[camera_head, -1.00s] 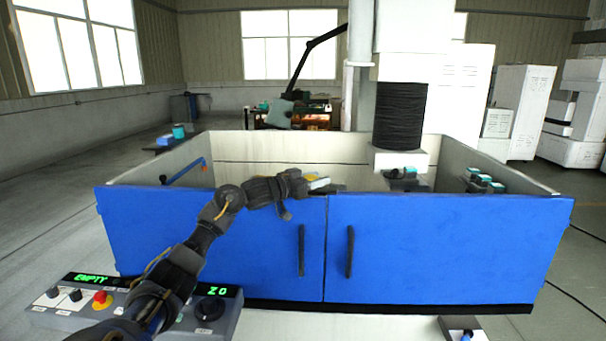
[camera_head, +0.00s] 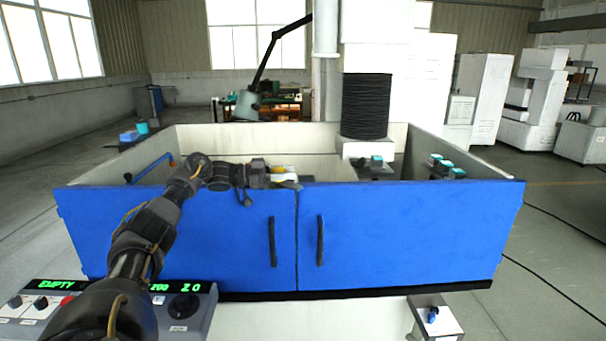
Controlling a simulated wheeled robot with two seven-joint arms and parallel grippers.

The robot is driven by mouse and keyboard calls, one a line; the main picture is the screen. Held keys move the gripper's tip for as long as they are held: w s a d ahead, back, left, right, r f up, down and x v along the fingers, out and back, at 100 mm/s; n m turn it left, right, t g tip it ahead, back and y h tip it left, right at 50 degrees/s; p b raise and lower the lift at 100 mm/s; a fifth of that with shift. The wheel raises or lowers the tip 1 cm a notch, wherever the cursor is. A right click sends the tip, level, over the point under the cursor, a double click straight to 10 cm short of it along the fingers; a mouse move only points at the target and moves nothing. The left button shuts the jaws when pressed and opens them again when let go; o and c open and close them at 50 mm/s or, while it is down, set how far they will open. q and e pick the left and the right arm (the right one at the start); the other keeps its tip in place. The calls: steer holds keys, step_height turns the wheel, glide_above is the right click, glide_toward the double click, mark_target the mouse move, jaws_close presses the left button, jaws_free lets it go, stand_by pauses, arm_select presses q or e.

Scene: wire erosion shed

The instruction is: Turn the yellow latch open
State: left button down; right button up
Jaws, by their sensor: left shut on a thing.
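The yellow latch (camera_head: 284,169) shows as a small yellow patch at the top edge of the blue doors, close to the seam between them. My left gripper (camera_head: 287,178) reaches in from the left over the top of the left door (camera_head: 180,235) and is shut on the latch. Its dark wrist and grey fingers hide much of the latch, so I cannot tell its exact angle. The left door and right door (camera_head: 410,235) stand closed, edge to edge. My right gripper is not in view.
Black upright handles (camera_head: 272,242) (camera_head: 320,240) flank the seam. A control panel (camera_head: 190,308) with green displays sits at the lower left, below my left arm. A black bellows column (camera_head: 366,105) rises inside the tank. A small box (camera_head: 435,320) stands at the lower right.

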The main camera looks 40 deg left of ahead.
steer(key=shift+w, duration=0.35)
arm_select(q)
steer(key=c, duration=0.8)
jaws_free()
steer(key=shift+s+a+f, duration=0.15)
steer(key=shift+s+a, duration=0.1)
steer(key=shift+s, duration=0.05)
steer(key=shift+b+v, duration=1.85)
steer(key=shift+v, duration=3.2)
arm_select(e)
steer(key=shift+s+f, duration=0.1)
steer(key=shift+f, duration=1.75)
